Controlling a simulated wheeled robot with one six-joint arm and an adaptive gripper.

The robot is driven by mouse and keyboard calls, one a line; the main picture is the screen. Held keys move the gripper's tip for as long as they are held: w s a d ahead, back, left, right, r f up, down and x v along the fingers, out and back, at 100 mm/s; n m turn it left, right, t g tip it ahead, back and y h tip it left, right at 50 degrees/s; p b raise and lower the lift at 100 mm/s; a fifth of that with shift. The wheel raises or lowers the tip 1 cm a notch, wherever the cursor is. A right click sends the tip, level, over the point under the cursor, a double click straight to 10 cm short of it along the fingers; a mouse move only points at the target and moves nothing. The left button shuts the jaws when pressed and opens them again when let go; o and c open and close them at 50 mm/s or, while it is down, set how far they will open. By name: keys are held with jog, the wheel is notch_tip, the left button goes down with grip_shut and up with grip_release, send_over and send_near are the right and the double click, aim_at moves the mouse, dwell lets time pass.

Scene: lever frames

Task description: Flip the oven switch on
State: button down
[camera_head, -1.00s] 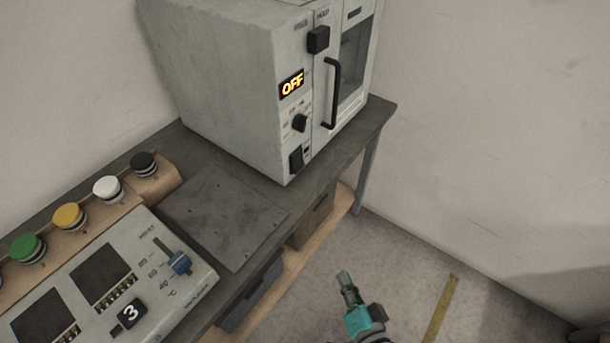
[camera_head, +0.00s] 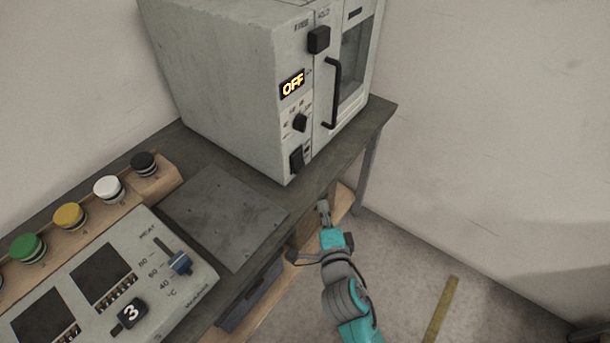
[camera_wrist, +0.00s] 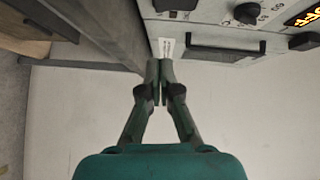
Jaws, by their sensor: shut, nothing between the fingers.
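The grey oven (camera_head: 225,80) stands on the bench. Its lit display (camera_head: 292,84) reads OFF. A black rocker switch (camera_head: 297,160) sits low on its front panel, below a round black knob (camera_head: 300,122). In the wrist view the switch (camera_wrist: 175,5) is at the top edge, partly cut off, and the knob (camera_wrist: 247,12) is to its right. My gripper (camera_head: 323,205) is in front of the bench edge, below and to the right of the switch, apart from it. In the wrist view its fingers (camera_wrist: 160,64) are together and empty.
The oven door has a black vertical handle (camera_head: 332,95), with a black block (camera_head: 319,40) above it.

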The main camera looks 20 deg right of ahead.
send_near(303, 166)
jog(key=w+d, duration=0.3)
jog(key=shift+w+d+f, duration=0.1)
jog(key=shift+d, duration=0.05)
jog(key=shift+w+a+f, duration=0.15)
jog(key=shift+w+a, duration=0.7)
jog(key=shift+w+a+f, duration=0.1)
jog(key=shift+w+a, duration=0.25)
jog(key=shift+w, duration=0.2)
